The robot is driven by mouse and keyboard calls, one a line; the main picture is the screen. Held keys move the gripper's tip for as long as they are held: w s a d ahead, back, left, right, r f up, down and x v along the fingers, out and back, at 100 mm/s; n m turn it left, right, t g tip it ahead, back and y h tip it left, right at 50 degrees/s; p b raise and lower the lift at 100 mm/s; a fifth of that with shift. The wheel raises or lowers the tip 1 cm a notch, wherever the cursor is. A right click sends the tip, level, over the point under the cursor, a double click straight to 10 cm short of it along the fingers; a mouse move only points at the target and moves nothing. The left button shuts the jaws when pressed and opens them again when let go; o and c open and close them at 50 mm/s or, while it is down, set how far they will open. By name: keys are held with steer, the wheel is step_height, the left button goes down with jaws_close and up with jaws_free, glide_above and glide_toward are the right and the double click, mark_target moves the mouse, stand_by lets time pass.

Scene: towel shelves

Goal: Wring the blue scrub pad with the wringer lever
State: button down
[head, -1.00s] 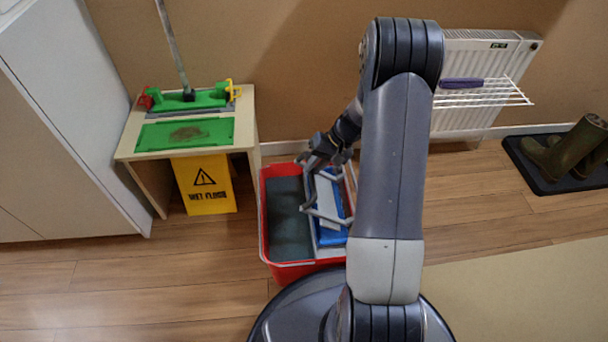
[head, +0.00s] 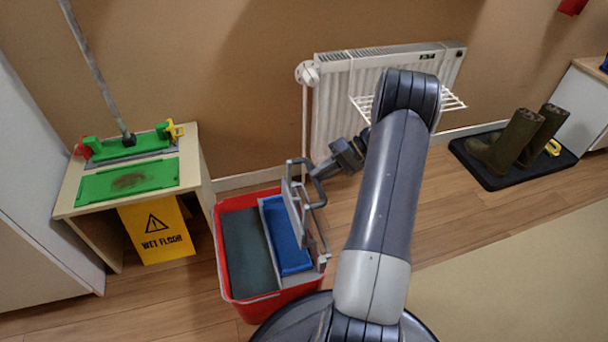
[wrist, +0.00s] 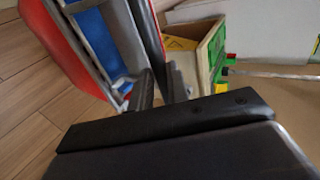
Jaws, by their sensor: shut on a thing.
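The blue scrub pad (head: 287,238) lies flat in the grey wringer tray, on the right side of the red bucket (head: 222,262). The wringer lever (head: 312,219) stands raised along the right edge of the tray, clear of the pad. My gripper (head: 324,168) is shut on the lever's grey handle near its far end. The fingertips are small and partly hidden in the head view. In the wrist view my gripper (wrist: 160,88) shows beside the dark lever bar, with the blue pad (wrist: 105,40) to its left.
Dark water (head: 250,250) fills the bucket's left part. A small table (head: 72,202) with a green mop frame (head: 125,146) and a yellow wet-floor sign (head: 157,230) stands left. A radiator (head: 340,90) is behind; boots (head: 515,140) stand on a mat at right.

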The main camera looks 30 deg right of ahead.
steer(key=shift+s+d+f, duration=0.25)
steer(key=shift+d+f, duration=0.25)
steer(key=shift+d, duration=0.15)
steer(key=shift+s+d+f, duration=0.25)
steer(key=shift+d+f, duration=0.3)
steer(key=shift+d, duration=0.05)
steer(key=shift+s+d+f, duration=0.25)
steer(key=shift+d+f, duration=0.25)
steer(key=shift+d, duration=0.15)
steer(key=c, duration=1.7)
jaws_free()
steer(key=shift+w, duration=0.1)
steer(key=o, duration=0.3)
steer(key=shift+o, duration=0.2)
steer(key=shift+r, duration=0.15)
steer(key=shift+d, duration=0.1)
steer(key=p+v, duration=0.3)
steer(key=v, duration=0.7)
steer(key=shift+d+r, duration=0.25)
steer(key=shift+r, duration=0.05)
steer(key=shift+a+f, duration=0.1)
